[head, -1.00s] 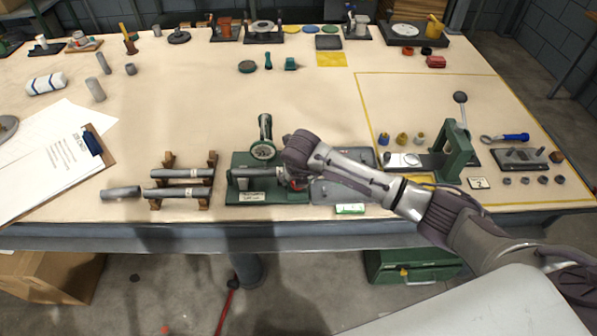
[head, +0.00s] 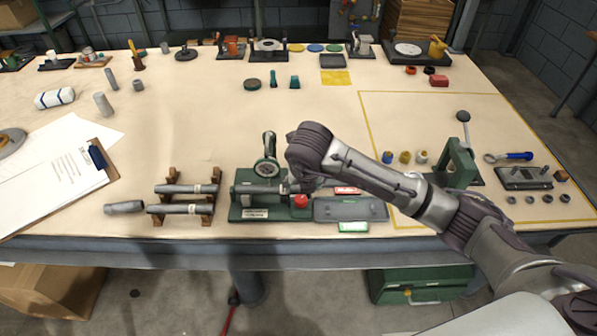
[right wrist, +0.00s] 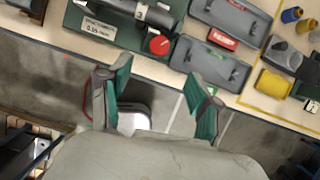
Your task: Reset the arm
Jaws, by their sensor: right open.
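My right gripper (right wrist: 158,82) is open and empty in the right wrist view, its two green-padded fingers spread apart. In the head view my right arm reaches in from the right, and its wrist mostly hides the gripper. Just beyond the fingers is a green test fixture (head: 240,212) with a dial gauge (head: 265,168) and a red knob (head: 301,201); the knob (right wrist: 159,44) also shows in the right wrist view, apart from the fingers. A grey cylinder (head: 256,189) lies across the fixture. My left gripper is not in view.
Right of the fixture are grey trays (head: 350,210) with a red label (head: 346,190) and a green label (head: 353,227). A wooden rack (head: 172,178) holds grey cylinders on the left. A green lever press (head: 461,165) stands at right. The middle of the table is clear.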

